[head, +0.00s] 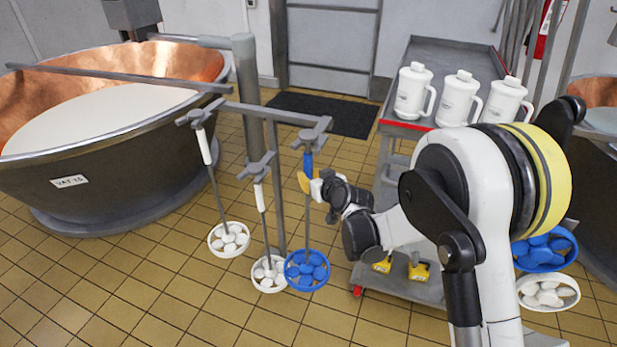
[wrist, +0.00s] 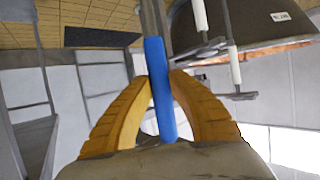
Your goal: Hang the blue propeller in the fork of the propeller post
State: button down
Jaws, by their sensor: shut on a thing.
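The blue propeller (head: 307,268) hangs upright, its blue round head with several blue discs low above the floor. My gripper (head: 309,184) is shut on its blue sleeve (wrist: 161,95), with a yellow finger on each side in the wrist view (wrist: 160,84). The propeller post (head: 278,190) is a grey upright with a crossbar and forks. The top of the blue sleeve is at the right-hand fork (head: 317,134); I cannot tell whether it is seated there. Two white propellers hang at the left fork (head: 229,238) and the middle fork (head: 268,272).
A copper vat (head: 120,190) stands at the left. A grey trolley (head: 440,55) with three white jugs (head: 458,98) stands behind my arm. More blue (head: 545,250) and white (head: 548,291) round heads show at the right. Tiled floor in front is clear.

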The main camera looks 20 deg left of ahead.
jog(key=shift+w+d, duration=0.1)
jog(key=shift+w, duration=1.25)
jog(key=shift+f, duration=0.1)
jog(key=shift+f, duration=0.7)
jog(key=shift+w+f, duration=0.15)
jog(key=shift+f, duration=0.05)
dwell(1.0)
jog(key=c, duration=1.2)
grip_release()
jog(key=shift+c, duration=0.2)
jog(key=shift+d, duration=0.1)
